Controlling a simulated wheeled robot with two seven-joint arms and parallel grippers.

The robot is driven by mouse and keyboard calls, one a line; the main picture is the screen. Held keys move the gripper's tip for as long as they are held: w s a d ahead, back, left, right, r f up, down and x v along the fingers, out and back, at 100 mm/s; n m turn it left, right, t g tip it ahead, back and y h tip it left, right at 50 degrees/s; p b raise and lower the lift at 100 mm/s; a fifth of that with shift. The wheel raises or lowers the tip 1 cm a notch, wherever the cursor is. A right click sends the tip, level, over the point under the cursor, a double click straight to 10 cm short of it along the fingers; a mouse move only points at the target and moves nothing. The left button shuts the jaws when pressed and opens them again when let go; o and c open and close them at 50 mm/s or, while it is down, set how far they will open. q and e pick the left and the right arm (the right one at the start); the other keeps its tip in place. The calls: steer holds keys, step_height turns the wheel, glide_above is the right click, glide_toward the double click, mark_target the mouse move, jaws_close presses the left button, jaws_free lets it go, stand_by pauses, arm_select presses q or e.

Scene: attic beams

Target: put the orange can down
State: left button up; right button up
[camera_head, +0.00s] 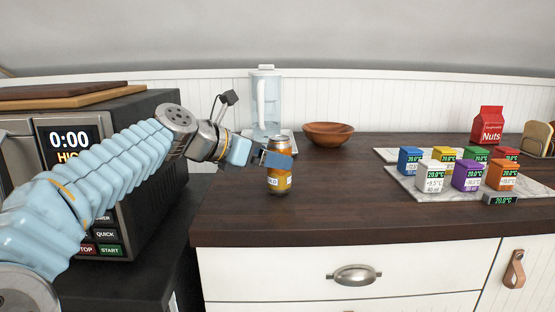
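The orange can (280,183) is upright near the front left of the dark wooden counter (345,205). My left arm reaches in from the left, and its gripper (276,159) is around the upper part of the can. A blue finger lies across the can's front, and the fingers look closed on it. The can's base looks at or very near the counter top; I cannot tell whether it bears on it. The far finger is mostly hidden behind the can. My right gripper is not in view.
A clear pitcher (266,104) and a brown bowl (328,134) stand behind the can. At right, several coloured small cartons stand on a pale marble board (408,186), with a red nuts bag (488,125) behind. A microwave (150,150) is at left. Counter between can and board is clear.

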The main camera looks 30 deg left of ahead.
arm_select(q)
steer(key=v, duration=0.8)
steer(key=shift+s+a, duration=0.15)
steer(key=shift+s, duration=0.2)
